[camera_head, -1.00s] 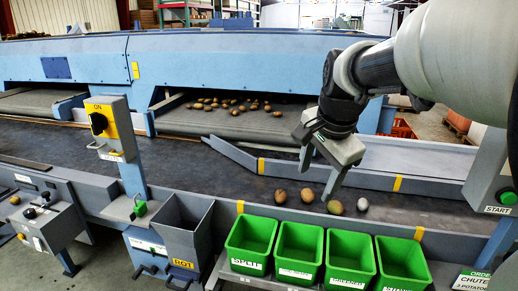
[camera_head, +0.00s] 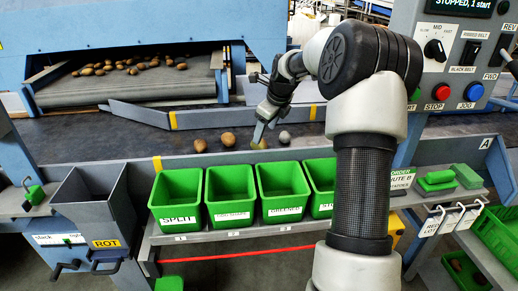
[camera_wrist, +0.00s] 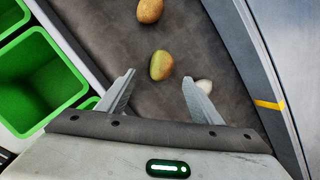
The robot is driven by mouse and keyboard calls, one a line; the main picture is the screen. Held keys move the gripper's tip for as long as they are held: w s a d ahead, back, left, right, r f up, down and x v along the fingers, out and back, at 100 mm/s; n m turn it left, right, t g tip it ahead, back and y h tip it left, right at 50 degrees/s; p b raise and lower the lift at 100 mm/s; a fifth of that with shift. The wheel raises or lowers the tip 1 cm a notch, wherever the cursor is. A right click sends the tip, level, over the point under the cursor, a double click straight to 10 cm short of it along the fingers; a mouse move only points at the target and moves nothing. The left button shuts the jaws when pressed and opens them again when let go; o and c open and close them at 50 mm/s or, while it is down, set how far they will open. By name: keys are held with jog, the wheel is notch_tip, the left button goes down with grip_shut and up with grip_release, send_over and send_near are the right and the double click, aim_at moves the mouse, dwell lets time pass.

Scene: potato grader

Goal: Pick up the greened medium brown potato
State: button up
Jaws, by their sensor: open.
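The greened potato (camera_wrist: 161,65), brown with a green side, lies on the dark belt (camera_wrist: 110,30) in the wrist view. It is just ahead of and between the fingertips of my gripper (camera_wrist: 158,77), which is open and empty. A plain brown potato (camera_wrist: 150,10) lies farther ahead. A pale potato (camera_wrist: 204,86) lies by the right finger and is partly hidden by it. In the head view my gripper (camera_head: 262,128) is over the belt behind the green bins and covers part of the greened potato.
Green bins (camera_head: 177,200) stand along the belt's near edge, with a grey ROT hopper (camera_head: 95,205) to their left. Other potatoes (camera_head: 228,139) lie on the belt, and several more sit on the far conveyor (camera_head: 125,88). A control panel (camera_head: 455,60) stands at right.

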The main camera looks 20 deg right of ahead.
jog(key=x, duration=0.4)
jog(key=b+x, duration=0.1)
jog(key=x, duration=0.3)
jog(key=shift+w+r+b, duration=0.2)
jog(key=shift+w+b, duration=0.1)
jog(key=shift+w, duration=0.05)
jog(key=c, duration=1.2)
notch_tip(320, 180, up, 10)
jog(key=p, duration=0.2)
jog(key=shift+r+p, duration=0.1)
jog(key=shift+p, duration=0.2)
